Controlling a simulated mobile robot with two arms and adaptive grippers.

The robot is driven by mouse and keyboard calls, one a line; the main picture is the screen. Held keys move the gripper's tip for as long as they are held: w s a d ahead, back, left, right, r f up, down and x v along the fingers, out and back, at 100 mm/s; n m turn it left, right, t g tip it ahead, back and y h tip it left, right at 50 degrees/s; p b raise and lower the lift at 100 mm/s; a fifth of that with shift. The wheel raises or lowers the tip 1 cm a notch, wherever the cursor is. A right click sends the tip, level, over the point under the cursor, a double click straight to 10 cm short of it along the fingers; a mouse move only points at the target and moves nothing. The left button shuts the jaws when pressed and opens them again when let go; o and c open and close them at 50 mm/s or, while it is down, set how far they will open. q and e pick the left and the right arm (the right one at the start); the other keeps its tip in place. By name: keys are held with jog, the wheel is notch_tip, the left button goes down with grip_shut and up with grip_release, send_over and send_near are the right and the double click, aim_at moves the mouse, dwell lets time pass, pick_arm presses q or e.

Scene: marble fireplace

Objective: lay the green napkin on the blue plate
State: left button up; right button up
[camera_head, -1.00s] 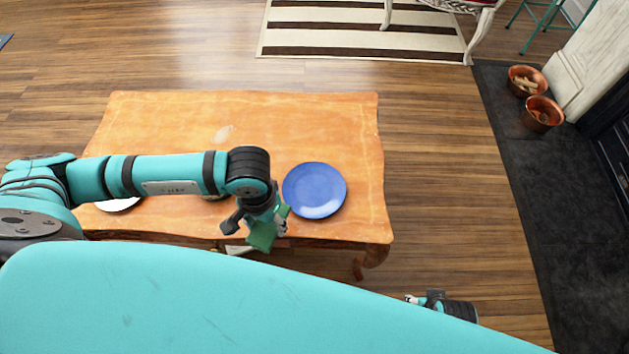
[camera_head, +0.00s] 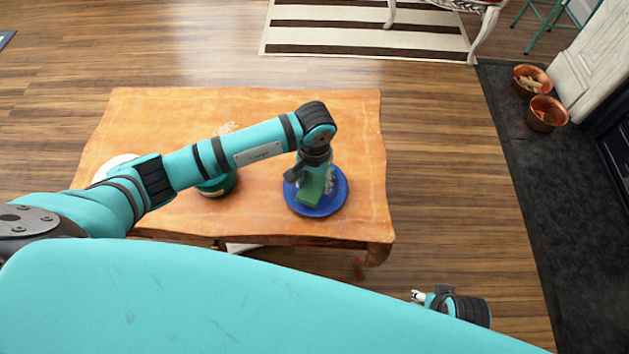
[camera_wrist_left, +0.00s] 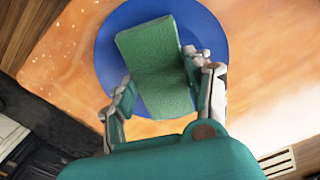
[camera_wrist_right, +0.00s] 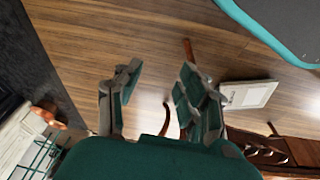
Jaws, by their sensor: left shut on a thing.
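The blue plate (camera_head: 338,201) lies flat on the right part of the wooden table. My left gripper (camera_head: 312,186) is over the plate and shut on the green napkin (camera_head: 311,190). In the left wrist view the napkin (camera_wrist_left: 158,62) is a folded rectangle between the fingers (camera_wrist_left: 160,95), and the plate (camera_wrist_left: 108,60) shows behind and around it. I cannot tell whether the napkin touches the plate. My right gripper (camera_head: 418,297) is low beside the table over the floor; in the right wrist view its fingers (camera_wrist_right: 155,95) are apart with nothing between them.
The wooden table (camera_head: 250,215) also holds a white plate (camera_head: 112,168) at the left and a green container (camera_head: 217,186) partly hidden under my left arm. Copper pots (camera_head: 545,113) stand on the dark hearth at the right. The table's back right is clear.

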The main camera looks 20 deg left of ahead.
pick_arm(q)
jog(key=shift+f, duration=0.3)
pick_arm(e)
jog(key=shift+r, duration=0.15)
jog(key=shift+r, duration=0.1)
pick_arm(q)
jog(key=shift+f, duration=0.15)
pick_arm(e)
jog(key=shift+a+r, duration=0.1)
jog(key=shift+r, duration=0.2)
pick_arm(q)
jog(key=shift+b, duration=0.3)
jog(key=o, duration=1)
pick_arm(e)
jog(key=shift+r, duration=0.6)
jog(key=shift+f, duration=0.1)
